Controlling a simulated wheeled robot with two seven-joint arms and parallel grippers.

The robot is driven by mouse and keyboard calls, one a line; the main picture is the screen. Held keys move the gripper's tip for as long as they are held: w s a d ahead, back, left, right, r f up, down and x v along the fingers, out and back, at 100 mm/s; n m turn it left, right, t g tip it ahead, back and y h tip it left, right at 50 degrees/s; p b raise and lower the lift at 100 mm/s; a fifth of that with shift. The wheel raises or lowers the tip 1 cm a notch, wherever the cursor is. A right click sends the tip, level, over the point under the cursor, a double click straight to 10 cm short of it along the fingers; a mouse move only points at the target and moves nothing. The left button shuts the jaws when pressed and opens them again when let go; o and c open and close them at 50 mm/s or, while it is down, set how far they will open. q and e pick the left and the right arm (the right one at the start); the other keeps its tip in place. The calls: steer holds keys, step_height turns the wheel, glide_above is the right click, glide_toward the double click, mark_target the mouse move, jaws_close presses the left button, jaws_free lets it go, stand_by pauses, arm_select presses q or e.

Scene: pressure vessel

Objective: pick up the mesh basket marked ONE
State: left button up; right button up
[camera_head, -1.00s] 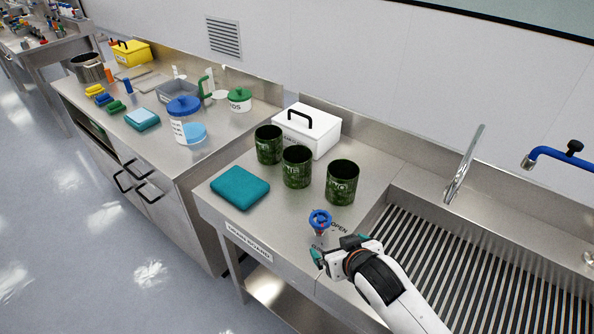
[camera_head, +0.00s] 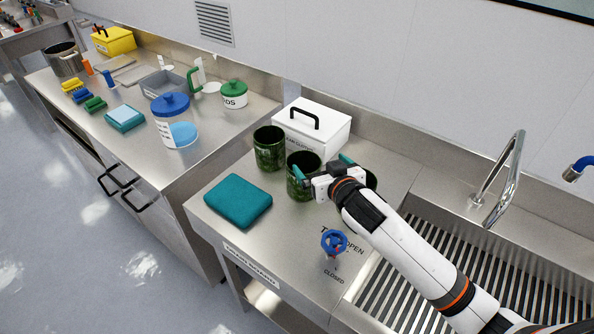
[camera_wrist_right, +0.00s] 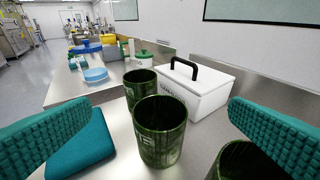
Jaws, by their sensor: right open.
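Three dark green mesh baskets stand upright on the steel counter: a back-left one (camera_head: 268,150), a middle one (camera_head: 300,188) and a right one (camera_head: 371,181), mostly hidden by my right gripper. Their white markings are too small or covered to read. My right gripper (camera_head: 322,168) is open and empty beside the middle basket's upper part. In the right wrist view, the middle basket (camera_wrist_right: 160,132) stands ahead between the teal fingers. The back-left basket (camera_wrist_right: 140,86) is behind it, and the right basket (camera_wrist_right: 245,162) is at the lower right. My left gripper is out of view.
A white box with a black handle (camera_head: 312,128) stands behind the baskets. A teal folded cloth or pad (camera_head: 238,201) lies at the left. A blue-handled valve (camera_head: 334,242) stands in front, and a slatted sink (camera_head: 450,270) with a tap is at the right.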

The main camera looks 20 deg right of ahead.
steer(key=f+b, duration=0.1)
steer(key=f, duration=0.1)
steer(key=b, duration=0.4)
glide_toward(298, 158)
steer(key=shift+x, duration=2.65)
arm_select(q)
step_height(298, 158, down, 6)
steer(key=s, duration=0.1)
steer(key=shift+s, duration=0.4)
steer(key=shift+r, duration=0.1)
arm_select(e)
steer(key=shift+s, duration=0.1)
steer(key=c, duration=1.4)
